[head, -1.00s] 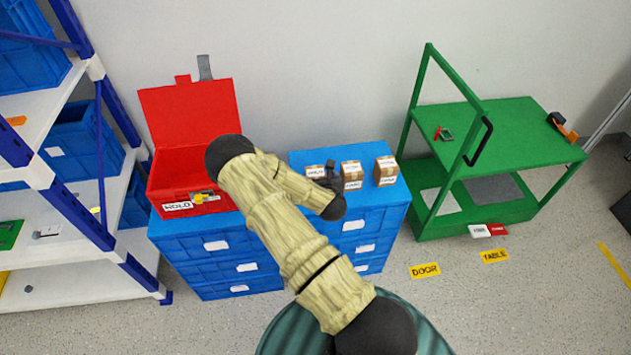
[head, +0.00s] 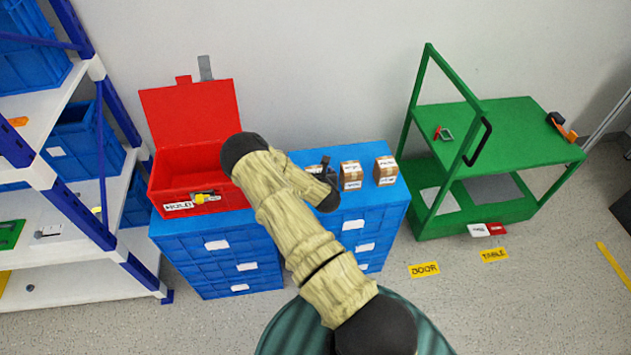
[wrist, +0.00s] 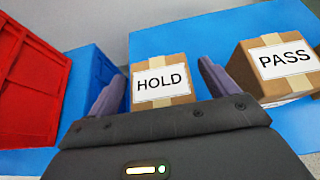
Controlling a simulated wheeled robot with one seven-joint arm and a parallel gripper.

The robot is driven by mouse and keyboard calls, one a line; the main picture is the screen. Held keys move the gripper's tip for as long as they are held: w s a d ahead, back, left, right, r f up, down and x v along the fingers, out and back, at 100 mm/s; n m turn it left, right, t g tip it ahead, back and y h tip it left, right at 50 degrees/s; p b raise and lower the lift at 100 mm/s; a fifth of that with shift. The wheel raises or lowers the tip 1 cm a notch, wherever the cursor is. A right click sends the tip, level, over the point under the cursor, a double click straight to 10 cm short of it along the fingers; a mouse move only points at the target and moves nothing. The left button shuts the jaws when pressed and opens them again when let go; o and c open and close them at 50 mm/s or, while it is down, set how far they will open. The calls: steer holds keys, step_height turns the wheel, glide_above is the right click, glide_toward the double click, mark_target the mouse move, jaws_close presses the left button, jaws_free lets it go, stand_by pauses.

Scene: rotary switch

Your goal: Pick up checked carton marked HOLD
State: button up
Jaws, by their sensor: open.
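The carton marked HOLD (wrist: 161,84) is a brown cardboard box with tape and a white label. It stands upright on the blue cabinet top, and in the head view it is the leftmost carton (head: 313,169), partly hidden by my gripper. My gripper (head: 325,167) is open at this carton. In the wrist view its fingers (wrist: 160,74) appear on the left and right of the HOLD carton. I cannot tell whether they touch it.
A carton marked PASS (wrist: 286,68) stands close to the right, and another carton (head: 386,171) farther right. The open red box (head: 190,205) stands left on the blue cabinet (head: 215,262). A green cart (head: 520,125) is at the right.

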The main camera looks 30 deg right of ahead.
steer(key=shift+c, duration=0.4)
steer(key=c, duration=1.1)
steer(key=shift+r, duration=0.1)
step_height(320, 180, up, 10)
steer(key=shift+f+b, duration=0.1)
steer(key=shift+b, duration=0.2)
